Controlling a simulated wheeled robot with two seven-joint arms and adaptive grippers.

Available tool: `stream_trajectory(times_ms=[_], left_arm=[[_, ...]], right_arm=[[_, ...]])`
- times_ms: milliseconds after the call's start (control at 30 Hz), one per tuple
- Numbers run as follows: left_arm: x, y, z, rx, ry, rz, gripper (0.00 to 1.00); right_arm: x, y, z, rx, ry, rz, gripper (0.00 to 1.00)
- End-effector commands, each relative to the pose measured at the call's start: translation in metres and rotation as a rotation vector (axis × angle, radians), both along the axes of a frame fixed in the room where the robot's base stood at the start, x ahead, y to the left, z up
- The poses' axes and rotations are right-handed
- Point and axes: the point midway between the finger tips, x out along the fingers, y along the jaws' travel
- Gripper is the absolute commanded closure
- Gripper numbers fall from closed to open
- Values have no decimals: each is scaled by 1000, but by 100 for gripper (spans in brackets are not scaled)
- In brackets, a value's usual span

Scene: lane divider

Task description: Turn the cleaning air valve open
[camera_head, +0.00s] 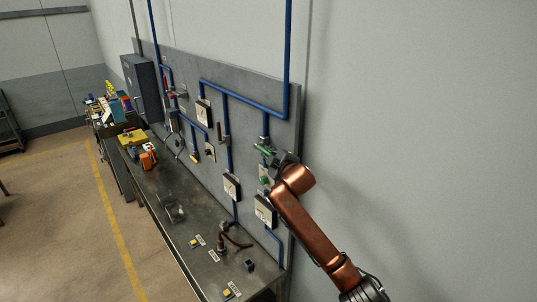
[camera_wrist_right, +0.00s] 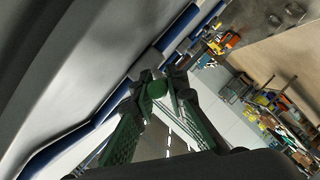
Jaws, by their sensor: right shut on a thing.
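A valve with a green handle (camera_head: 265,149) sits on a blue vertical pipe on the right part of the grey wall panel. My right gripper (camera_head: 274,157) reaches it from the lower right and covers part of it. In the right wrist view, a round green part of the valve handle (camera_wrist_right: 157,89) lies between the tips of my right gripper (camera_wrist_right: 160,92), which is shut on it. The fingers have green meshed sides and hide the rest of the handle. Whether the valve is open or closed cannot be told. My left gripper is not in view.
Blue pipes (camera_head: 245,100) and white gauge boxes (camera_head: 231,186) are mounted on the panel (camera_head: 275,88) close to my arm. A dark workbench (camera_head: 185,215) below holds small parts and an orange tool (camera_head: 148,157). The plain wall to the right is clear.

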Motion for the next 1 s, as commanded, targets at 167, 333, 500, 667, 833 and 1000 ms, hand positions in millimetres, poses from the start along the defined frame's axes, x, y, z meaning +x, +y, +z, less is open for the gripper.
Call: stream_trajectory(times_ms=[167,333,500,667,833,1000], left_arm=[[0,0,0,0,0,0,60],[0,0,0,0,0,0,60],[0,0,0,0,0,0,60],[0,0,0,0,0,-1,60],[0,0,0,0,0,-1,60],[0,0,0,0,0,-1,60]], right_arm=[[1,0,3,-19,23,-3,100],[1,0,11,-68,87,-3,100],[2,1,22,-144,194,-5,100],[4,3,28,-214,294,-5,100],[6,5,33,-264,361,-3,100],[7,6,36,-298,411,-3,100]])
